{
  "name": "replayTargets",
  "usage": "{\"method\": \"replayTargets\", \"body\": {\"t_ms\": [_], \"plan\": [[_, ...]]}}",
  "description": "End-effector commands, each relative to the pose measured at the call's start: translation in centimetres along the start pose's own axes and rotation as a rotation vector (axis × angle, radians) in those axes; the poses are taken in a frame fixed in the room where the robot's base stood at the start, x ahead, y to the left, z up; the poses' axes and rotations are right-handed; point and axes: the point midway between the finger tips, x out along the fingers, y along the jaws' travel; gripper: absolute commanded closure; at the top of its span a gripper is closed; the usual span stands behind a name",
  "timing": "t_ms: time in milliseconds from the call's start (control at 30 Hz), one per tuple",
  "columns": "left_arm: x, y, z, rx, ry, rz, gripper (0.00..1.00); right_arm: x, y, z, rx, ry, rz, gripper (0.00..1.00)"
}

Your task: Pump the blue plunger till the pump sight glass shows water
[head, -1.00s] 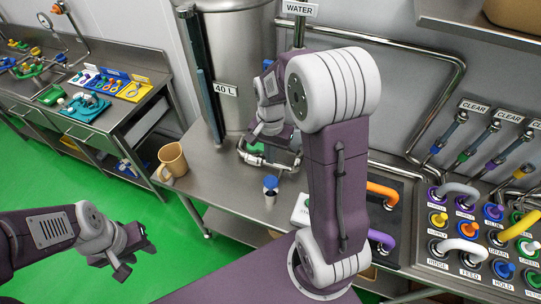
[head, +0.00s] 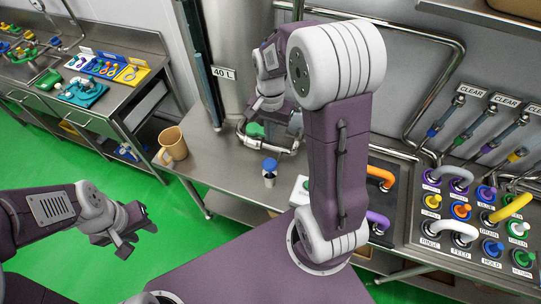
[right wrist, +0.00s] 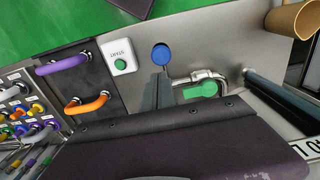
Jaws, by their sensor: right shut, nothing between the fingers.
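The blue plunger (head: 269,164) is a round blue cap on a short, pale upright stem on the steel bench. In the right wrist view its blue top (right wrist: 161,55) shows as a disc. My right gripper (right wrist: 159,78) is shut and empty, its dark fingertips just beside the disc in that picture; whether they touch it I cannot tell. In the head view my right arm hides much around its gripper. My left gripper (head: 137,240) hangs over the green floor, fingers apart and empty, far from the plunger. I cannot make out the pump sight glass or any water level.
A green-handled valve (right wrist: 202,90) on a bent pipe is near the plunger. A white box with a green button (right wrist: 121,62) stands on its other side. Purple (right wrist: 63,62) and orange (right wrist: 87,104) handles lie beyond. A tan mug (head: 173,145) stands at the bench edge.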

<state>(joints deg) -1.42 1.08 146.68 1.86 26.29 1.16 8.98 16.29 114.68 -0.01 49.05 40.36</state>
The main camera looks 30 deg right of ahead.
Motion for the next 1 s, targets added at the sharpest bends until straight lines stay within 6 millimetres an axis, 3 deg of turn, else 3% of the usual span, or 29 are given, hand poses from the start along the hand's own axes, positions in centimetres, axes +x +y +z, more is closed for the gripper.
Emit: {"method": "replayTargets", "body": {"t_ms": [600,800,1000], "plan": [[-1.9,0.0,-0.2,0.000,0.000,0.000,0.64,11.6,0.1,0.1,0.000,-0.004,0.003,1.00],[-2.2,0.0,-0.2,0.000,0.000,0.000,0.64,13.4,0.0,0.0,0.000,0.000,0.001,1.00],[-2.2,0.0,-0.2,0.000,0.000,0.000,0.64,13.7,0.0,0.0,0.000,0.001,0.000,1.00]]}}
